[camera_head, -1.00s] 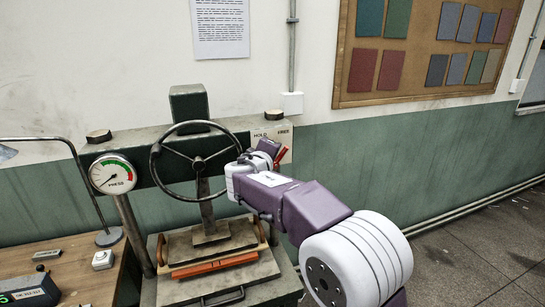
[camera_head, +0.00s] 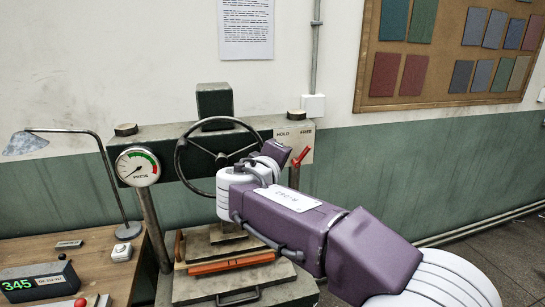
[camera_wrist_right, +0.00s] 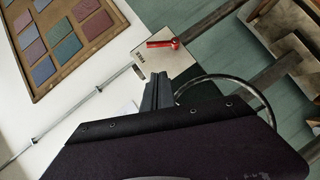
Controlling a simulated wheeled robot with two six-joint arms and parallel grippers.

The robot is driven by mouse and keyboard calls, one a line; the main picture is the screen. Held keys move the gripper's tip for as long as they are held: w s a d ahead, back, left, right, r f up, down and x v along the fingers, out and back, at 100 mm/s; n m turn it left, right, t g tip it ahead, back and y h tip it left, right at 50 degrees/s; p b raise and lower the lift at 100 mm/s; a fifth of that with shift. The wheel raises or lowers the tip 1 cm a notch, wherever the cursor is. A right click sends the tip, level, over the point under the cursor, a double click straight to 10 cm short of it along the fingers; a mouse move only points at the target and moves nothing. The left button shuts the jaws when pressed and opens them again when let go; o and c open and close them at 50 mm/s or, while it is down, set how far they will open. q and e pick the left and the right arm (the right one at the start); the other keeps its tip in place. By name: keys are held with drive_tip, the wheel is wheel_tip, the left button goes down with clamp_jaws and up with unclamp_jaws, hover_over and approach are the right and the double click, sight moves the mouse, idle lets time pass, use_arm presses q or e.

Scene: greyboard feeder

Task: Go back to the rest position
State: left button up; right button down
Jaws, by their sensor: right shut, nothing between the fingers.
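My right arm comes in from the right in the head view and reaches toward the press. My right gripper (camera_head: 276,152) is beside the handwheel (camera_head: 181,158), just left of the red lever (camera_head: 301,156); its fingertips are hard to make out there. In the right wrist view, the fingers (camera_wrist_right: 158,82) are together with nothing between them. The red lever (camera_wrist_right: 163,42) stands apart from the fingertips, on the pale HOLD/FREE plate (camera_wrist_right: 152,60). My left gripper is not in view.
A desk lamp (camera_head: 24,143) and a box showing 345 (camera_head: 40,281) are on the wooden bench (camera_head: 92,246) at left. A sample board (camera_head: 447,92) hangs on the wall.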

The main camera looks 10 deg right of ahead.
drive_tip(key=s+d+f+m+g+h+p, duration=0.1)
drive_tip(key=s+d+f+m+g+h, duration=0.2)
drive_tip(key=d, duration=0.5)
drive_tip(key=s+d+f+g+y+p, duration=0.1)
drive_tip(key=s+d+f+g+y, duration=0.15)
drive_tip(key=f, duration=0.55)
drive_tip(key=s+d+f+g+y, duration=0.1)
drive_tip(key=s+f+g, duration=0.25)
drive_tip(key=f, duration=0.35)
drive_tip(key=s+a+f+m+g+y, duration=0.1)
drive_tip(key=s+a+f+m+y, duration=0.1)
drive_tip(key=s+a+f, duration=0.3)
drive_tip(key=s+a+f+m+g+y, duration=0.2)
drive_tip(key=s+a+f+y, duration=0.3)
drive_tip(key=s+f, duration=0.5)
drive_tip(key=shift+f+m+p, duration=0.4)
drive_tip(key=shift+f+m, duration=0.1)
drive_tip(key=shift+f, duration=0.35)
